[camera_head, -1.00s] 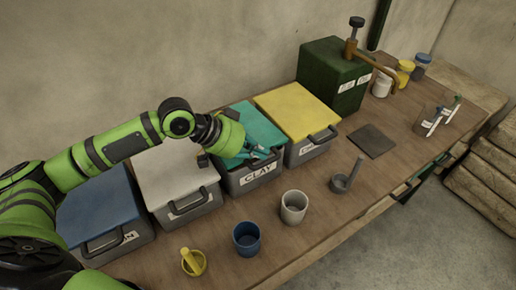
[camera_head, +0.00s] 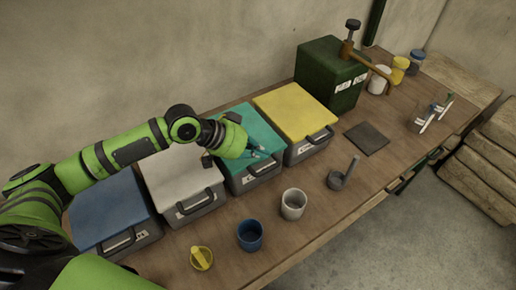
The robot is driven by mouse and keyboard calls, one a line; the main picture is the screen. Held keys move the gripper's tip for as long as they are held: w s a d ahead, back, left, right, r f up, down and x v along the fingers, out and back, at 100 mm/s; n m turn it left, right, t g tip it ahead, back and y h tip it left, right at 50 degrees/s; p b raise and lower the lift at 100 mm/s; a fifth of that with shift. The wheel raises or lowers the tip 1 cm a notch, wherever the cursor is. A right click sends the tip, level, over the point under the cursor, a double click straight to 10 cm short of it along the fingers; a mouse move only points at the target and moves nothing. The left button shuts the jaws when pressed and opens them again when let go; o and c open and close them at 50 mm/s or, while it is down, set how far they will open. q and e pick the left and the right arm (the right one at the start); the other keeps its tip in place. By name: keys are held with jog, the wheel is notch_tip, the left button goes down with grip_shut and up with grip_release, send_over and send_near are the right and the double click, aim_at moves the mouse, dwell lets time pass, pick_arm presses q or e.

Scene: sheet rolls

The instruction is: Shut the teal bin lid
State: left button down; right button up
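The teal lid (camera_head: 244,113) lies over the grey bin (camera_head: 244,182) in the middle of the row and looks level with the bin's top, though my gripper covers part of it. The bin's dark handle (camera_head: 264,168) and label show at its front. My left gripper (camera_head: 263,153) reaches in from the left over the lid, its fingertips low near the lid's front edge. I cannot tell whether they touch it or how far apart they are. My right gripper is out of view.
A yellow-lidded bin (camera_head: 293,110) stands close on the right, with white-lidded (camera_head: 180,168) and blue-lidded (camera_head: 108,208) bins on the left. A blue cup (camera_head: 250,236), a pale cup (camera_head: 293,204) and a yellow object (camera_head: 201,258) stand in front on the bench.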

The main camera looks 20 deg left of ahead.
pick_arm(q)
jog(key=b+v, duration=0.1)
jog(key=v, duration=0.1)
jog(key=shift+s+a+b, duration=0.15)
jog(key=shift+a+b, duration=0.15)
jog(key=shift+a, duration=0.05)
jog(key=d+b+v, duration=0.1)
jog(key=v, duration=0.6)
jog(key=shift+s+r, duration=0.3)
jog(key=shift+r, duration=0.2)
